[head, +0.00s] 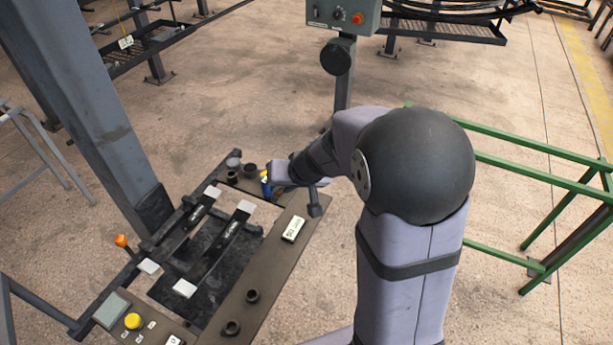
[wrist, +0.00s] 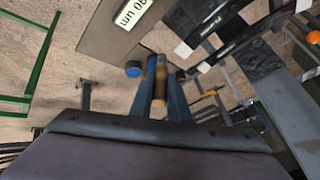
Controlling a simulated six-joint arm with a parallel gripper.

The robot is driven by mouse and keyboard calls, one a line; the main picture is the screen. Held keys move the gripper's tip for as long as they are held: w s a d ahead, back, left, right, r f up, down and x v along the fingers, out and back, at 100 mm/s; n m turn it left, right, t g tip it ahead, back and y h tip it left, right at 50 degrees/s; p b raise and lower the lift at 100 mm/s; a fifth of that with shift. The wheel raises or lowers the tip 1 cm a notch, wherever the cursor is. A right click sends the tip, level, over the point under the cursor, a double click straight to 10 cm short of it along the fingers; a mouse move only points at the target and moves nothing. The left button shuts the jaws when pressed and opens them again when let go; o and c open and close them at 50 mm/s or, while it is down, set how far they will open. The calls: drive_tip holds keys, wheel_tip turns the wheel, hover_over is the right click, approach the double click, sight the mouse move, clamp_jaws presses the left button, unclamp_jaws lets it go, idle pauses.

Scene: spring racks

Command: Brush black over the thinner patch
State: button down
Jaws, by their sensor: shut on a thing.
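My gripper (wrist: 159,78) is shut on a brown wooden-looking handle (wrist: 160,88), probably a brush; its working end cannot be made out. In the head view my gripper (head: 268,187) is at the far right corner of the bench, beside small dark cups, with a bit of yellow and blue showing at it. Two dark bars with pale end pads, the left bar (head: 197,213) and the right bar (head: 232,232), lie side by side across the bench opening, left of my gripper. Each bears small white marks. I cannot tell which patch is thinner.
The bench plate (head: 262,262) carries a label reading "90 um" (head: 293,229), cups (head: 251,296) at front and a yellow button (head: 133,321). An orange-knobbed lever (head: 121,240) and a grey column (head: 95,110) stand left. A green frame (head: 540,150) is right.

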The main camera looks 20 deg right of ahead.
drive_tip(key=s+a+r+n+g+y+p, duration=0.1)
drive_tip(key=a+r+n+g+y+p, duration=0.15)
drive_tip(key=a, duration=0.45)
drive_tip(key=s+a+r+n+g+y+p, duration=0.1)
drive_tip(key=a+r+n+p, duration=0.15)
drive_tip(key=a, duration=0.55)
drive_tip(key=s+a+m, duration=0.3)
drive_tip(key=s+m, duration=0.2)
drive_tip(key=m, duration=0.1)
drive_tip(key=shift+s, duration=0.35)
drive_tip(key=shift+a, duration=0.1)
drive_tip(key=shift+f+b, duration=1.85)
drive_tip(key=shift+f, duration=0.65)
drive_tip(key=shift+r+b, duration=0.15)
drive_tip(key=shift+b, duration=0.5)
